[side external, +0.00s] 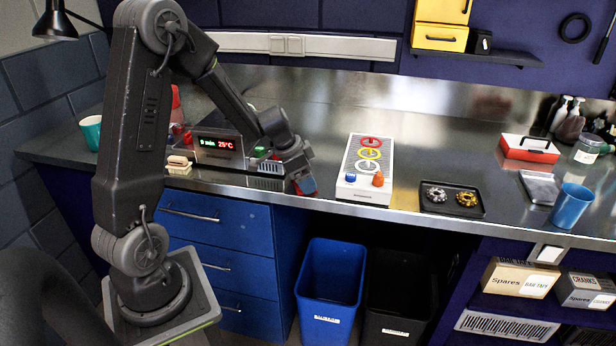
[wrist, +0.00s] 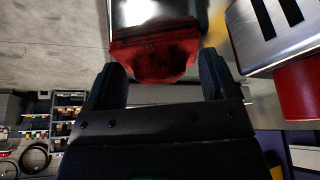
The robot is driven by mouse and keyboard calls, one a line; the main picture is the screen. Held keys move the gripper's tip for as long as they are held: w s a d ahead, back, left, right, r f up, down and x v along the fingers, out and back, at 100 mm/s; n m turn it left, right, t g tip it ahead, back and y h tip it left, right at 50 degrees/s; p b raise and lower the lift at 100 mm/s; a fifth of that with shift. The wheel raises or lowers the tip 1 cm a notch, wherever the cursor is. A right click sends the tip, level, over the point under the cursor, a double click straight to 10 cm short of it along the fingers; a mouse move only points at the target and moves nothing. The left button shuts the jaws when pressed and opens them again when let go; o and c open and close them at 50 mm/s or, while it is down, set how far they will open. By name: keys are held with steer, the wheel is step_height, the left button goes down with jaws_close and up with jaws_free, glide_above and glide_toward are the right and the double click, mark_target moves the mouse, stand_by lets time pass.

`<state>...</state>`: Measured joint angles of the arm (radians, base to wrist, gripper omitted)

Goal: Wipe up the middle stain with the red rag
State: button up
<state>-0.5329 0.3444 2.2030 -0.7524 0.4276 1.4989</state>
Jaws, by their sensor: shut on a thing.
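My gripper (side external: 301,186) is low over the front edge of the steel bench, right of the display box. It is shut on the red rag (wrist: 152,55), which bunches between the two fingers in the wrist view and has dark patches. In the side view only a little red of the rag (side external: 307,185) shows at the fingertips. I cannot tell whether the rag touches the bench. I cannot make out the middle stain or any other stain in either view.
The display box (side external: 217,147) stands left of my gripper, with a beige block (side external: 179,165) beside it. A white ringed board (side external: 358,185) and a black tray (side external: 477,209) with gears lie to the right. A blue cup (side external: 571,206) stands farther right. Open bins (side external: 331,290) stand below the bench edge.

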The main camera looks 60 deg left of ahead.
stand_by(0.5)
steer(key=shift+w+d, duration=1)
steer(key=shift+s+a, duration=1)
steer(key=shift+s, duration=0.05)
steer(key=shift+w+d, duration=1)
steer(key=shift+s+a, duration=0.95)
steer(key=shift+a, duration=0.1)
